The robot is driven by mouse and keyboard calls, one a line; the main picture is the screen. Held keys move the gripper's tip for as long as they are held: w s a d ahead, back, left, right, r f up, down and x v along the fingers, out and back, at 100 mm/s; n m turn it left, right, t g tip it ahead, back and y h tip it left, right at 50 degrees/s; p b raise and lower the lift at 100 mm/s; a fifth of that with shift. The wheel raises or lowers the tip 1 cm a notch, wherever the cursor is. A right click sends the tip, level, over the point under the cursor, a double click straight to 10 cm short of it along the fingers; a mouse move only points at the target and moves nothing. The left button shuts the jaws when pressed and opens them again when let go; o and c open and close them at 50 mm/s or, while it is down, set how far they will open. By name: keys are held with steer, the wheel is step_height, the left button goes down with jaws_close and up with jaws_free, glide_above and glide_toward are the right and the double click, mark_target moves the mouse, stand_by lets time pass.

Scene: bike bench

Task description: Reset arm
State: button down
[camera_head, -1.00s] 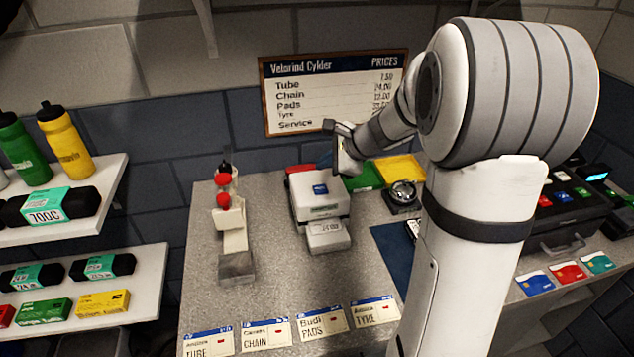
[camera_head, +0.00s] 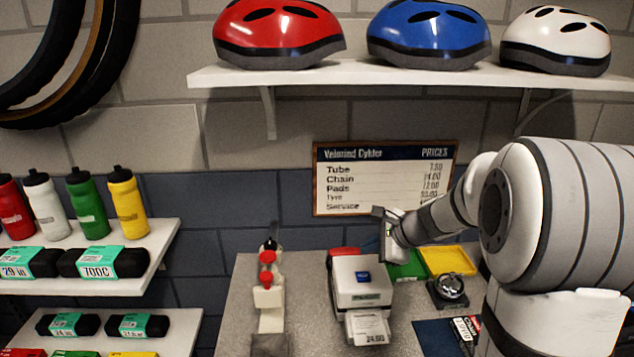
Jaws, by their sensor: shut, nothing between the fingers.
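My gripper (camera_head: 386,236) is shut and empty. It is at the end of my folded arm, in the air in front of the lower right part of the price board (camera_head: 350,205). Below it on the grey bench (camera_head: 235,315) stands a white box-shaped device (camera_head: 360,283) with a blue mark on top. A printed label (camera_head: 369,330) shows at the device's front. The gripper looks apart from the device. My arm hides part of the bench's right side.
A white and red stand (camera_head: 269,295) is left of the device. A green tray (camera_head: 408,268), a yellow tray (camera_head: 449,260) and a dark round gauge (camera_head: 450,290) are at right. Helmets sit on the upper shelf (camera_head: 400,76).

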steer(key=s+a+r+n+g+h, duration=0.1)
steer(key=s+a+n, duration=0.1)
steer(key=s+n, duration=0.4)
steer(key=s+a+r+n+g+h, duration=0.1)
steer(key=s+a+r+n+g, duration=0.2)
steer(key=s, duration=0.6)
steer(key=s+d+f+n+h, duration=0.1)
steer(key=s+d+n+h, duration=0.1)
steer(key=s+n, duration=0.2)
steer(key=s+d+f+n+h, duration=0.1)
steer(key=s+n+h, duration=0.1)
steer(key=s+n, duration=0.3)
steer(key=s, duration=0.3)
steer(key=shift+s+d+t, duration=0.3)
steer(key=shift+d, duration=0.05)
stand_by(1.4)
